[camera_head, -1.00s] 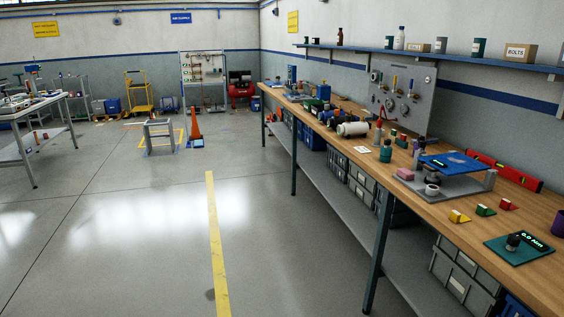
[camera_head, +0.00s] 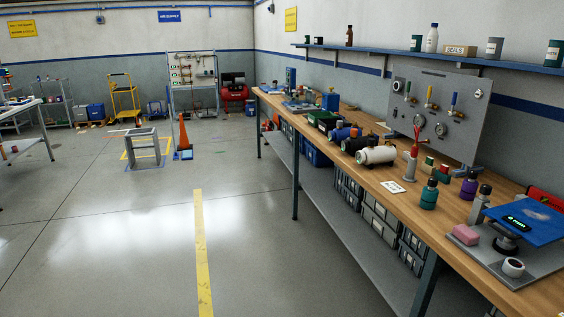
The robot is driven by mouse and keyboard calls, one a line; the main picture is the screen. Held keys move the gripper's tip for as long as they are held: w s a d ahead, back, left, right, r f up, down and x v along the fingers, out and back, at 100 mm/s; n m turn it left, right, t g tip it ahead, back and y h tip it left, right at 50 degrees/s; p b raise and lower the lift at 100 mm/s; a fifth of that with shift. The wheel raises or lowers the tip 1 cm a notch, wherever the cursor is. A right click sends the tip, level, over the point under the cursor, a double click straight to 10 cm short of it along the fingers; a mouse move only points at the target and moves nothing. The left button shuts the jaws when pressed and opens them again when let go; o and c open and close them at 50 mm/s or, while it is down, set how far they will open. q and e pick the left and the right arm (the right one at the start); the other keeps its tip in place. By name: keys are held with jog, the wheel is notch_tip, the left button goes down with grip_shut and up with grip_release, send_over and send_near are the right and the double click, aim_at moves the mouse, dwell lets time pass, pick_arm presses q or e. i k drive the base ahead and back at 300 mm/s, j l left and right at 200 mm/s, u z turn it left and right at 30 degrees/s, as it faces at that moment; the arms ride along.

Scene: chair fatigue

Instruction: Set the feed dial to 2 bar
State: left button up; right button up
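Neither of my grippers is in view. No dial can be read as the feed dial from here. At the back wall, under a blue "AIR SUPPLY" sign (camera_head: 171,16), stands a pale board on a frame (camera_head: 175,67) with red and brass fittings, too small to read. On the right bench stands a grey panel (camera_head: 462,88) with coloured-handled valves and round gauges (camera_head: 441,129); their readings are too small to tell.
The long wooden bench (camera_head: 365,181) runs along the right, crowded with bottles and tools. An orange cone (camera_head: 184,133) and a grey frame (camera_head: 142,148) stand on the floor ahead. A red compressor (camera_head: 234,92) is beside the board. The floor along the yellow line (camera_head: 202,250) is clear.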

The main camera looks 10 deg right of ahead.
aim_at(397, 86)
jog(key=i+j+z, duration=0.1)
jog(key=i, duration=1.35)
jog(key=i+j+z, duration=0.15)
jog(key=i+z, duration=0.3)
jog(key=i+j+z, duration=0.45)
jog(key=i, duration=0.2)
jog(key=i+j+z, duration=0.45)
